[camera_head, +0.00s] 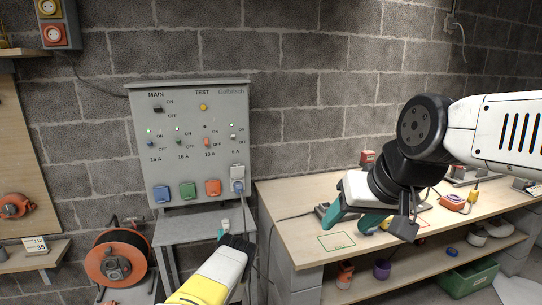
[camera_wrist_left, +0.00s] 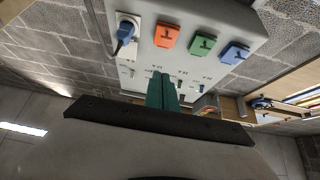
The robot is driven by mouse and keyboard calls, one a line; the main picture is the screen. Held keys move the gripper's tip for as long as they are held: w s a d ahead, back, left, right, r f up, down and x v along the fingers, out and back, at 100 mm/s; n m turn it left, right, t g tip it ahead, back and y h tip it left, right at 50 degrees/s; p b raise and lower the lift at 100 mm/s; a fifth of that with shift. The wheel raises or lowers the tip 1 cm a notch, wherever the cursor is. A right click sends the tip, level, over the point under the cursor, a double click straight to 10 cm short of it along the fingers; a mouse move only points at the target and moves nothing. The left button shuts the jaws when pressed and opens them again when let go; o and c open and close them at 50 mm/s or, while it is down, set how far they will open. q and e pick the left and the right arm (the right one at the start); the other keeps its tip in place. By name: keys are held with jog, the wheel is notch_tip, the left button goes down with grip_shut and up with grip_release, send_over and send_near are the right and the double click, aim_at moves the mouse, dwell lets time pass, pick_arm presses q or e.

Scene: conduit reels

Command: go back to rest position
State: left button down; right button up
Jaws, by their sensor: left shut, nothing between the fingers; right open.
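My left gripper (camera_head: 221,234) is low in front of the grey switch panel (camera_head: 190,100), on a yellow and white arm. Its teal fingers are closed together and empty in the left wrist view (camera_wrist_left: 163,92), where the panel hangs upside down beyond them. My right gripper (camera_head: 353,222) is open over the wooden workbench, its teal fingers apart near a green outlined square (camera_head: 337,241). No object shows clearly between them. A blue plug (camera_head: 238,187) sits in the panel's rightmost socket; it also shows in the wrist view (camera_wrist_left: 125,32).
Blue (camera_head: 162,194), green (camera_head: 187,190) and orange (camera_head: 212,187) socket covers line the panel bottom. An orange cable reel (camera_head: 115,260) stands on the floor at left. The workbench (camera_head: 290,215) holds several small items at right; a green crate (camera_head: 468,278) is below.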

pick_arm(q)
jog(key=w+a+r+n+g+y, duration=0.1)
jog(key=w+a+r+n+g, duration=0.15)
jog(key=w+r, duration=0.45)
jog(key=w+a+r+n+g, duration=0.1)
jog(key=w+a+r+g, duration=0.2)
jog(key=r, duration=0.7)
jog(key=s+d+r+g+h, duration=0.2)
jog(key=s+r+h, duration=0.1)
jog(key=r, duration=0.6)
jog(key=s+d+r+g+h, duration=0.15)
jog(key=s+r, duration=0.25)
jog(key=r, duration=0.4)
jog(key=s+d+r+m+g+h, duration=0.2)
jog(key=s+d+r, duration=0.15)
jog(key=s, duration=0.65)
jog(key=s+d+r+m+g+h, duration=0.25)
jog(key=s+r, duration=0.25)
jog(key=s, duration=0.5)
jog(key=s+d+f+m+g, duration=0.1)
jog(key=s+g, duration=0.1)
jog(key=s, duration=1.1)
jog(key=s+d+f+m+g+h, duration=0.1)
jog(key=s+f+g, duration=0.1)
jog(key=s, duration=1.2)
jog(key=shift+s+f+m, duration=0.25)
jog(key=shift+f+m, duration=0.05)
jog(key=shift+m, duration=0.1)
